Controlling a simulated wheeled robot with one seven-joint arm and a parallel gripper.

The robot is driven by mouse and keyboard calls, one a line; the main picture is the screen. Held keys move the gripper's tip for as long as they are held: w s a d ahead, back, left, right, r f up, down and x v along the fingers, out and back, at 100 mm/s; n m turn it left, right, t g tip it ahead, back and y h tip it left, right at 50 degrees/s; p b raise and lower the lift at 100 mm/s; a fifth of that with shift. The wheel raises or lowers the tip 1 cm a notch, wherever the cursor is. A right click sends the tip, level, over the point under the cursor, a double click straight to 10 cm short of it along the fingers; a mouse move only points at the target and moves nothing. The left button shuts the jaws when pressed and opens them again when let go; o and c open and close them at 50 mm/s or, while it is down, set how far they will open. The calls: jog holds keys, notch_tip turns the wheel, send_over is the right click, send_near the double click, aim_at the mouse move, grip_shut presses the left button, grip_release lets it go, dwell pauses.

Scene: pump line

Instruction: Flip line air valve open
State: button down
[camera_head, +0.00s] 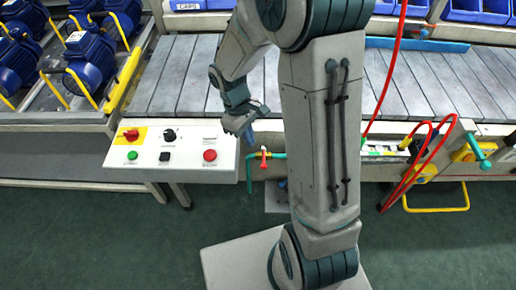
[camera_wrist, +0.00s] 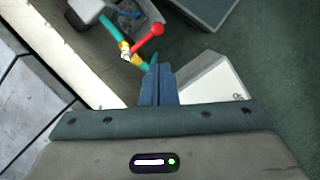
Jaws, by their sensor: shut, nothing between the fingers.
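The line air valve (camera_head: 264,156) sits on a thin teal pipe at the table's front edge, just right of the control panel. Its red lever shows with a ball end in the wrist view (camera_wrist: 152,34). The lever stands out crosswise to the yellow and teal pipe (camera_wrist: 115,35). My gripper (camera_head: 250,137) is above and slightly left of the valve in the head view. In the wrist view its blue fingers (camera_wrist: 158,70) are shut together with nothing between them. The fingertips are close to the pipe and lever, and I see no clear contact.
A white control panel (camera_head: 172,151) with buttons and knobs lies left of the valve. A grey slatted conveyor (camera_head: 180,75) runs behind. Blue motors (camera_head: 90,62) stand at the upper left. Red hoses (camera_head: 412,165) and a yellow fitting are at the right.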

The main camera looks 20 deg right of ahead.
aim_at(264, 158)
jog(key=x, duration=0.9)
jog(key=shift+s+f+b, duration=0.1)
jog(key=shift+f+b, duration=0.05)
jog(key=shift+b, duration=0.15)
